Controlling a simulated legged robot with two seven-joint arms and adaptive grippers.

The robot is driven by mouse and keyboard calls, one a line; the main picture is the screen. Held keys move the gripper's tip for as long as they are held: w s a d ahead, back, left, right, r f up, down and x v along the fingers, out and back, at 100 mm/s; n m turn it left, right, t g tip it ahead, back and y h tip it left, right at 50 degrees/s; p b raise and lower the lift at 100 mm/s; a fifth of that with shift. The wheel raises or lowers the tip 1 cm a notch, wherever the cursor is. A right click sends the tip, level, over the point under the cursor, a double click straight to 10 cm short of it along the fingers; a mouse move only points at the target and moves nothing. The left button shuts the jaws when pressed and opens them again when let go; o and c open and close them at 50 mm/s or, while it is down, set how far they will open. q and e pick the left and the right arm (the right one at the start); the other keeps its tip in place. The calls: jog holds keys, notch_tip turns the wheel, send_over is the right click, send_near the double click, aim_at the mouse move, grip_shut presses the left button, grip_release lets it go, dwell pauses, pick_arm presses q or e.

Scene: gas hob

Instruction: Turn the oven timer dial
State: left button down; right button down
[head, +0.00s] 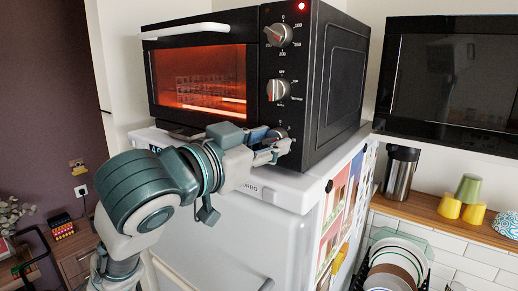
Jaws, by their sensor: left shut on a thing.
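A black toaster oven (335,85) stands on a white fridge (255,232), its window glowing orange. Three dials run down its front panel: the top dial (278,35), the middle dial (278,90) and the lowest, the timer dial (281,132). My left gripper (277,143) is at the timer dial, shut on it. Its fingers and wrist hide much of that dial, so its setting cannot be read. A red light (301,6) is lit at the panel's top. My right gripper is not in view.
The oven door handle (186,31) is above the window. To the right, a counter (420,205) holds a steel flask (400,173) and coloured cups (458,200). A rack of plates (392,265) stands below. A dark microwave (455,80) hangs at upper right.

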pick_arm(q)
jog(key=n+b, duration=0.1)
jog(key=n, duration=0.2)
jog(key=shift+f+n, duration=0.1)
jog(key=shift+n, duration=0.2)
jog(key=shift+n+b, duration=0.75)
jog(key=shift+n, duration=0.75)
jog(key=c, duration=0.8)
grip_release()
jog(key=shift+o, duration=0.2)
jog(key=shift+w+d, duration=0.1)
jog(key=shift+w, duration=0.05)
